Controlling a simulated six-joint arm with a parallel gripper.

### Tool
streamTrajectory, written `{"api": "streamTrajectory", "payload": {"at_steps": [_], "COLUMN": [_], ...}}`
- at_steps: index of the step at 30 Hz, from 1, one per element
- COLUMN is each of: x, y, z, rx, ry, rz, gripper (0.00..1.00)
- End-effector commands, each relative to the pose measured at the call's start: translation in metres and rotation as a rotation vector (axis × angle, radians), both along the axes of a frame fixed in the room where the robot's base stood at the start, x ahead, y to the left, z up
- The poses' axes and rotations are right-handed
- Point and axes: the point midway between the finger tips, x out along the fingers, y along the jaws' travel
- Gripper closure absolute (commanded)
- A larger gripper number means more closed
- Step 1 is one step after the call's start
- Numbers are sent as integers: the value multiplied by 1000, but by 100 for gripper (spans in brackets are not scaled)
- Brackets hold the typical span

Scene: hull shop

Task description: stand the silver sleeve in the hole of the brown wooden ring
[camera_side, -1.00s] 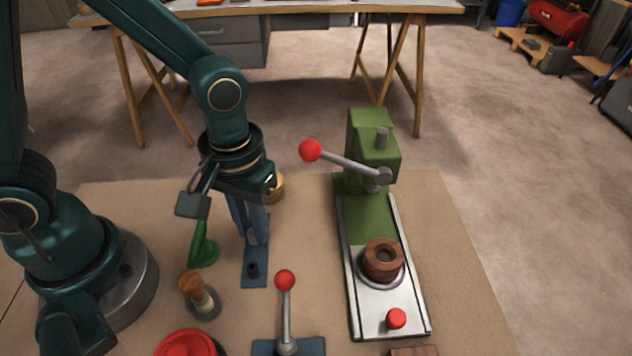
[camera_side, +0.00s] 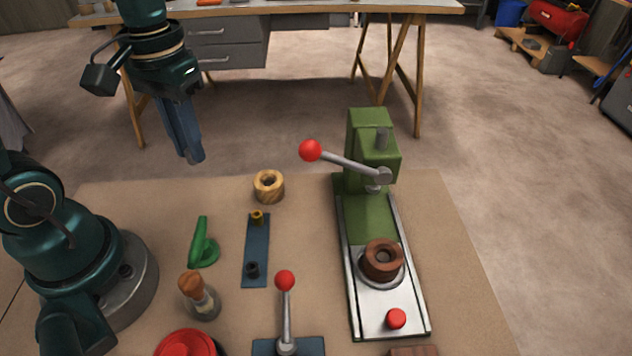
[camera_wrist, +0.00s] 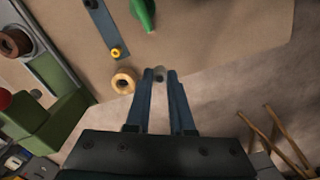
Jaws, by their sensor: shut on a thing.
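The brown wooden ring (camera_side: 370,262) sits on the round seat of the green press's metal bed, with a dark hole facing up; it also shows at the left edge of the wrist view (camera_wrist: 8,46). My gripper (camera_side: 195,158) is raised in the side view, far to the left of and behind the ring. In the wrist view my gripper (camera_wrist: 159,78) is shut on the silver sleeve (camera_wrist: 159,72), a small grey round piece between the fingertips. The sleeve cannot be made out clearly in the side view.
A pale wooden ring (camera_side: 268,187) stands behind a blue strip (camera_side: 256,243) bearing a brass and a black piece. The green press (camera_side: 373,150) has a red-knobbed lever reaching left. A green piece (camera_side: 203,247), a brush-like tool (camera_side: 195,292) and another red-knobbed lever (camera_side: 286,310) stand nearby.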

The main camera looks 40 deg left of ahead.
Motion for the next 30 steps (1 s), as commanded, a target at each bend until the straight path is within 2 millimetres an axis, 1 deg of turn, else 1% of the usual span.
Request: {"api": "streamTrajectory", "payload": {"at_steps": [2, 4, 5, 8, 10, 14, 18, 21, 26, 30], "x": [3, 9, 12, 24, 31, 38, 38, 37, 42, 56], "y": [-1, -7, -11, -32, -51, -90, -133, -160, -196, -222], "z": [4, 9, 11, 23, 33, 51, 68, 76, 79, 67], "rx": [1, 1, 1, 0, 1, 0, 0, 1, 1, 1], "ry": [-2, -3, -2, -4, -5, -3, -2, 0, 2, 7], "rz": [-19, -55, -76, -166, -239, -377, -517, -597, -686, -728], "gripper": [100, 100, 100, 100, 100, 100, 100, 100, 100, 100]}}
